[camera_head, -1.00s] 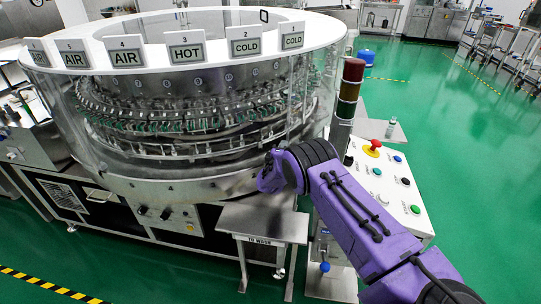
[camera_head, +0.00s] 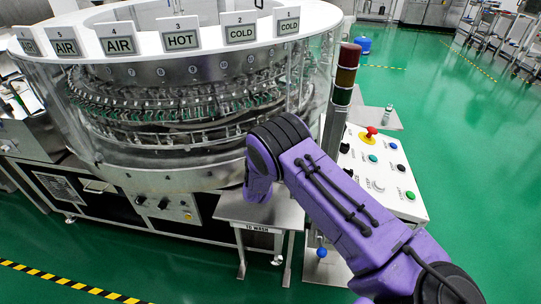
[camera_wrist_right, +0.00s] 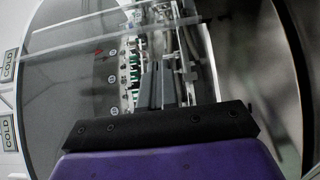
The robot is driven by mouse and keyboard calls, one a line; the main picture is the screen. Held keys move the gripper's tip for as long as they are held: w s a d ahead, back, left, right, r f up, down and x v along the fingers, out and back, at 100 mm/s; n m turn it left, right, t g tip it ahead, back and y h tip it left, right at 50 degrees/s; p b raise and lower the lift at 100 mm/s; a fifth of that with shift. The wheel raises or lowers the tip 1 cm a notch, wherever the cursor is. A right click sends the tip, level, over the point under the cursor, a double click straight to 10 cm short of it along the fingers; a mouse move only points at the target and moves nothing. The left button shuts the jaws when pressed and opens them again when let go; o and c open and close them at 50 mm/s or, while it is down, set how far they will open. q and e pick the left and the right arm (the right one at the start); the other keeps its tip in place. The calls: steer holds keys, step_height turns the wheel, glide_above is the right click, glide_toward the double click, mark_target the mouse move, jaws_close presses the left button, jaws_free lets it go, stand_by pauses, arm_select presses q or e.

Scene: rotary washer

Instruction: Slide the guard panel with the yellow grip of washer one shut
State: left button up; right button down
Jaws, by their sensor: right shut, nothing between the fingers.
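The rotary washer (camera_head: 190,180) stands in the left and middle of the head view, with a clear curved guard (camera_head: 318,75) around its racks. The yellow grip cannot be made out in either view, so I cannot tell which part is its panel or how far open it is. My purple right arm reaches to the washer's front right side, and its hand is hidden there. In the right wrist view, my right gripper (camera_wrist_right: 163,68) is shut and empty, pointing towards the racks between a clear edge (camera_wrist_right: 110,38) and a grey curved surface. My left gripper is out of view.
A small steel table marked TO WASH (camera_head: 250,212) stands below my right arm. A control panel with a red button (camera_head: 371,131) and a signal tower (camera_head: 344,85) stand close on the right. Green floor is open farther right.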

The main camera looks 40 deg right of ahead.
step_height(320, 180, up, 20)
steer(key=s+a+f+t+b, duration=0.1)
steer(key=s+a+t+b, duration=0.15)
steer(key=b, duration=0.25)
steer(key=shift+n+g+y, duration=0.55)
steer(key=shift+n+y, duration=0.05)
steer(key=w+d+f, duration=0.1)
steer(key=w+d, duration=0.1)
steer(key=d, duration=0.1)
steer(key=w+d+p, duration=0.1)
steer(key=w+d, duration=0.2)
steer(key=w+d+f, duration=0.1)
steer(key=w+d, duration=0.1)
steer(key=d, duration=0.1)
steer(key=shift+w+d+f+p, duration=0.3)
steer(key=shift+w+d+p, duration=0.05)
steer(key=shift+d, duration=0.7)
steer(key=shift+a, duration=0.1)
